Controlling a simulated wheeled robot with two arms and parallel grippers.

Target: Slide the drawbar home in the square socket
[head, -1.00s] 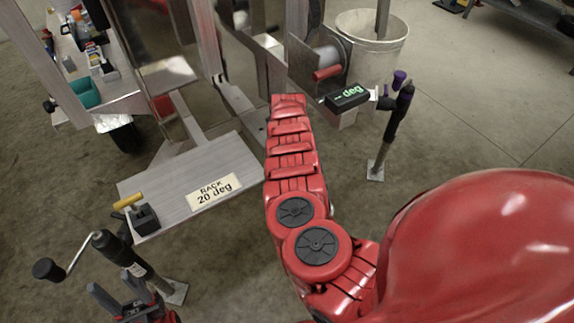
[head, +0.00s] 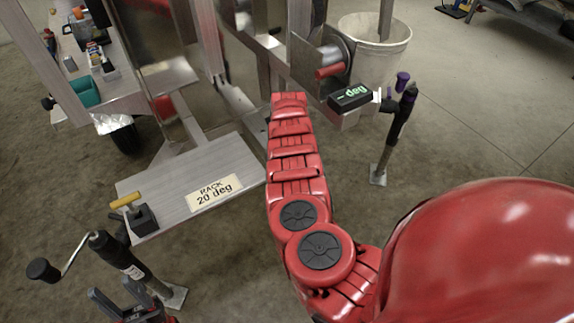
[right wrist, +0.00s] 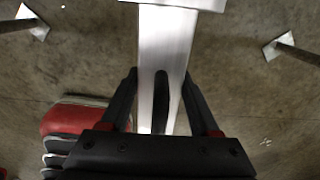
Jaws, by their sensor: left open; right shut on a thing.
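The aluminium drawbar (right wrist: 163,50) shows in the right wrist view as a pale bar running up the middle. My right gripper (right wrist: 161,80) is shut on it, one dark finger along each side. A wider pale piece (right wrist: 205,4) crosses the bar's far end at the top edge; I cannot tell whether it is the square socket. In the head view my red right arm hides the right gripper and its grip.
A plate marked "RACK 20 deg" (head: 213,192) with a yellow-handled clamp (head: 127,201) lies left of my arm. A crank jack (head: 118,256) stands near the left gripper. A digital angle box (head: 351,97), winch (head: 330,60), second jack (head: 395,130) and bucket (head: 378,45) are beyond.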

